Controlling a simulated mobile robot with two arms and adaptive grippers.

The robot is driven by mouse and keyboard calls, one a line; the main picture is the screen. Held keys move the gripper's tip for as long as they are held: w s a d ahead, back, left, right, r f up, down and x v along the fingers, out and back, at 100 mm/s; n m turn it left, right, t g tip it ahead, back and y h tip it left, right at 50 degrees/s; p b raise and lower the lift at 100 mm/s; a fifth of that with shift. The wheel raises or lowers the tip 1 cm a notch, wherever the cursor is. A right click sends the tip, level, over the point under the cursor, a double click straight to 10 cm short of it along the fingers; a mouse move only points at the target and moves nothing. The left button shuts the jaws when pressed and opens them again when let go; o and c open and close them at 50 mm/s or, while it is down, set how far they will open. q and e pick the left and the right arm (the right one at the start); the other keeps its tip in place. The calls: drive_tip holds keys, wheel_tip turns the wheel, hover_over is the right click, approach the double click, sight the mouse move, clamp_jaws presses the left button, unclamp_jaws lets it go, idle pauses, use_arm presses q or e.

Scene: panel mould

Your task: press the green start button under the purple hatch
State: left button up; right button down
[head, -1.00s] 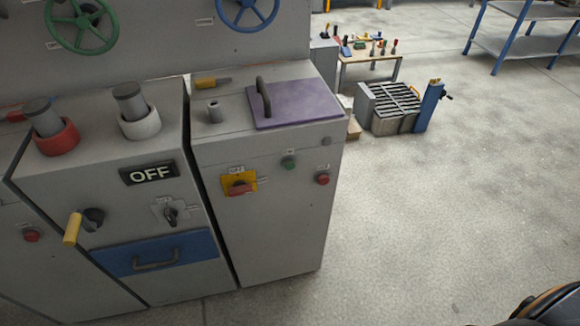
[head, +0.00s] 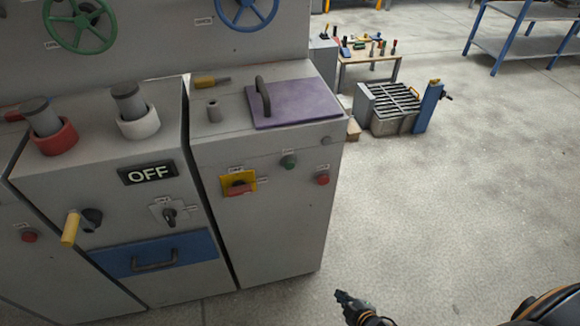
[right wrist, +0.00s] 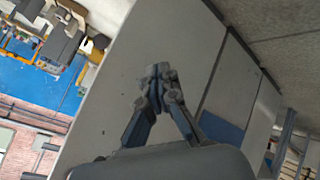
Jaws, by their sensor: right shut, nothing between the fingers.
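The purple hatch (head: 294,103) lies flat on top of the right-hand cabinet and has a dark arched handle at its left edge. The green button (head: 288,162) is on that cabinet's front face below the hatch, left of a red button (head: 323,178). My right gripper (head: 340,294) is at the bottom of the head view, over the floor to the right of the cabinet and well below the button. In the right wrist view the gripper (right wrist: 157,72) is shut and empty, with a grey panel behind it. My left gripper is not in view.
A yellow plate with a red switch (head: 239,184) sits left of the green button. The middle cabinet bears an OFF sign (head: 149,173), a yellow-handled lever (head: 72,228) and a blue drawer (head: 155,254). The floor (head: 430,200) to the right is clear.

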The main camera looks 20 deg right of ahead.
sight(289, 165)
drive_tip(key=w+a+r+n+t+y, duration=0.1)
drive_tip(key=w+r+n+t+y, duration=0.15)
drive_tip(key=w+r+n, duration=0.5)
drive_tip(key=w+a+r+n+y, duration=0.1)
drive_tip(key=a+r+n+y, duration=0.1)
drive_tip(key=r, duration=0.8)
drive_tip(key=w+a+r+n+t+y, duration=0.1)
drive_tip(key=a+r+n+y, duration=0.2)
drive_tip(key=r+n, duration=0.4)
drive_tip(key=w+a+r+n+t+y, duration=0.1)
drive_tip(key=a+r+n+y, duration=0.2)
drive_tip(key=r, duration=0.9)
drive_tip(key=shift+w+r+n+y+b, duration=0.35)
drive_tip(key=shift+n+y+b, duration=0.1)
drive_tip(key=shift+n+y, duration=0.65)
drive_tip(key=shift+t, duration=0.45)
drive_tip(key=w+b, duration=0.2)
drive_tip(key=w, duration=0.6)
drive_tip(key=shift+w+b, duration=0.35)
drive_tip(key=shift+w, duration=0.05)
drive_tip(key=shift+d, duration=0.1)
drive_tip(key=shift+w+f, duration=0.1)
drive_tip(key=shift+w, duration=0.05)
